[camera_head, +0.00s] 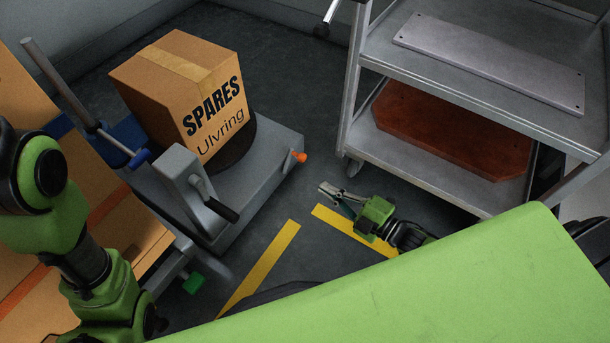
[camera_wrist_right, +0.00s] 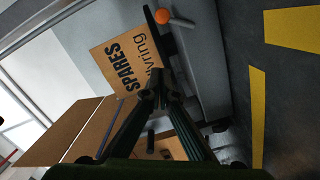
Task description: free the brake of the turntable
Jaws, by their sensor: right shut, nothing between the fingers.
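The turntable is a dark round plate (camera_head: 237,146) on a grey base (camera_head: 262,172). A lever with an orange knob (camera_head: 299,157) sticks out from the base's right side; it looks like the brake. The knob also shows at the top of the right wrist view (camera_wrist_right: 162,16). My right gripper (camera_head: 325,188) is shut and empty, low over the floor, to the right of and below the knob in the head view, and apart from it. Its closed fingers (camera_wrist_right: 160,82) also show in the wrist view. My left arm is at the left; its gripper is not in view.
A cardboard box marked SPARES Ulvring (camera_head: 180,90) stands on the turntable. A grey crank (camera_head: 195,190) stands at the base's near left, with a green knob (camera_head: 194,283) below. A metal shelf cart (camera_head: 430,170) is at the right. Yellow-striped floor (camera_head: 262,265) lies between.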

